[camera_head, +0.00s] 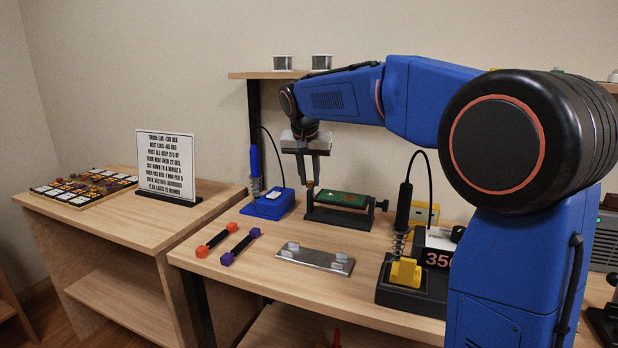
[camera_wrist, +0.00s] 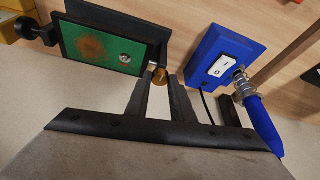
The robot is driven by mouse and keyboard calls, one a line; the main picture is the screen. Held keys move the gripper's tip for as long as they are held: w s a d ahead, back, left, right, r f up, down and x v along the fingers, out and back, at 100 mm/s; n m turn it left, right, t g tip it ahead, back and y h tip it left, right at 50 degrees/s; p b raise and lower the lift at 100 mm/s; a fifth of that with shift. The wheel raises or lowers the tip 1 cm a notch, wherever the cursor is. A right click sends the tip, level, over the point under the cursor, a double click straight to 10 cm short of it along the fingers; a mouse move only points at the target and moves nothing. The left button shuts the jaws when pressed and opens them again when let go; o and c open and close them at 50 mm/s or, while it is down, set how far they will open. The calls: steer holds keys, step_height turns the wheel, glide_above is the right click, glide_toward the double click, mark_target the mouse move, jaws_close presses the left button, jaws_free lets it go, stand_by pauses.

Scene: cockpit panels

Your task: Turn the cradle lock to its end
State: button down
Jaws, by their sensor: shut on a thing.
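A black cradle (camera_head: 340,217) stands on the workbench and holds a green circuit board (camera_head: 343,199). In the wrist view the board (camera_wrist: 100,50) shows a brown patch and a small silvery part. The cradle lock, a small brass knob (camera_wrist: 160,78), sits at the cradle's end on the side of the blue power box. My gripper (camera_head: 309,181) points down at that end. In the wrist view its fingertips (camera_wrist: 161,75) are closed on the brass knob, one on each side. The fingers partly hide the knob, and its turn angle cannot be told.
The blue box (camera_head: 267,204) with a soldering iron in its holder stands close left of the cradle. A black iron stand (camera_head: 408,285) is front right. A metal tray (camera_head: 315,258) and red and purple-ended tools (camera_head: 240,246) lie in front. A shelf (camera_head: 265,75) is behind.

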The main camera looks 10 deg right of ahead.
steer(key=n, duration=0.2)
steer(key=n+y, duration=0.2)
steer(key=n, duration=0.1)
steer(key=shift+d+n+t, duration=0.3)
steer(key=n+y, duration=0.2)
steer(key=n, duration=0.2)
steer(key=shift+d+n, duration=0.15)
steer(key=shift+n, duration=0.25)
steer(key=c, duration=1.5)
jaws_free()
steer(key=shift+c, duration=0.2)
steer(key=shift+r, duration=0.1)
steer(key=v, duration=1.1)
steer(key=shift+d+r, duration=0.15)
steer(key=shift+r, duration=0.3)
steer(key=shift+w+g, duration=0.1)
steer(key=shift+g, duration=0.3)
